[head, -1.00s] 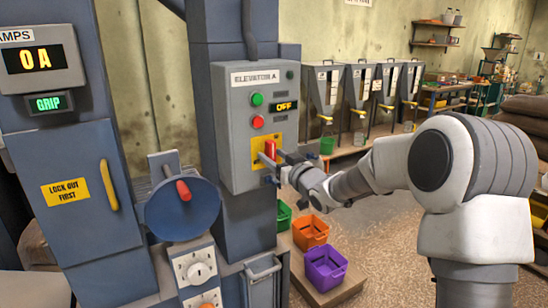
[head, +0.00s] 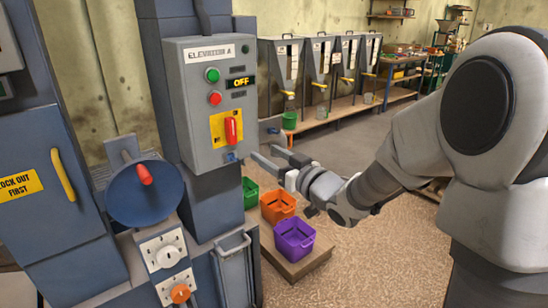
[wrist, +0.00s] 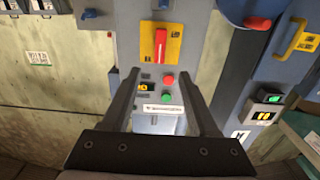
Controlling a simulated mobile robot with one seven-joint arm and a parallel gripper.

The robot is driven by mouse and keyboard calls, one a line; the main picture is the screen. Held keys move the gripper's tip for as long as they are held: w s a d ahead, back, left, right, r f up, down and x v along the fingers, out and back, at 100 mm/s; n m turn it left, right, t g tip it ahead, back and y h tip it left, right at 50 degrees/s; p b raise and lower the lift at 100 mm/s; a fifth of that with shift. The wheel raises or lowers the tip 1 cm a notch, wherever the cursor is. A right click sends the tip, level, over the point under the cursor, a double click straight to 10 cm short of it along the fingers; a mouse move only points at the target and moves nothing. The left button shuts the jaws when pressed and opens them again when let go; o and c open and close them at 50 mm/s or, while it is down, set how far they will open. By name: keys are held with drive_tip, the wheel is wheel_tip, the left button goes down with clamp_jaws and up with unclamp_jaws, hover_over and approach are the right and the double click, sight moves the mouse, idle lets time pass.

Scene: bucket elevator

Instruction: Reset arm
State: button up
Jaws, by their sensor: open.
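My gripper (head: 270,157) is open and empty. In the head view it is held out to the left, just right of the grey ELEVATOR A control box (head: 205,105) and apart from it. The box carries a red switch handle (head: 231,130) on a yellow plate, a green button (head: 212,75), a red button (head: 214,98) and a display reading OFF. In the wrist view the red handle (wrist: 160,45) shows beyond the two fingers (wrist: 160,100), with nothing between them.
A blue wheel with a red knob (head: 144,174) stands left of the box. Green, orange (head: 278,206) and purple (head: 294,239) buckets stand on a low platform below my gripper. Grey hoppers (head: 318,65) line the back wall. The floor at the right is open.

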drive_tip(key=shift+v, duration=0.8)
drive_tip(key=s+d+r+m+g+h+p, duration=0.4)
drive_tip(key=s+d+r+h, duration=0.3)
drive_tip(key=s+d+h, duration=0.35)
drive_tip(key=s+f+m+g+p, duration=0.2)
drive_tip(key=s+g, duration=0.3)
drive_tip(key=s, duration=1.3)
drive_tip(key=shift+s+a+m+p, duration=0.35)
drive_tip(key=shift+a+p, duration=0.15)
drive_tip(key=shift+p, duration=0.15)
drive_tip(key=shift+f+y, duration=0.1)
drive_tip(key=shift+y, duration=0.15)
drive_tip(key=shift+c, duration=0.2)
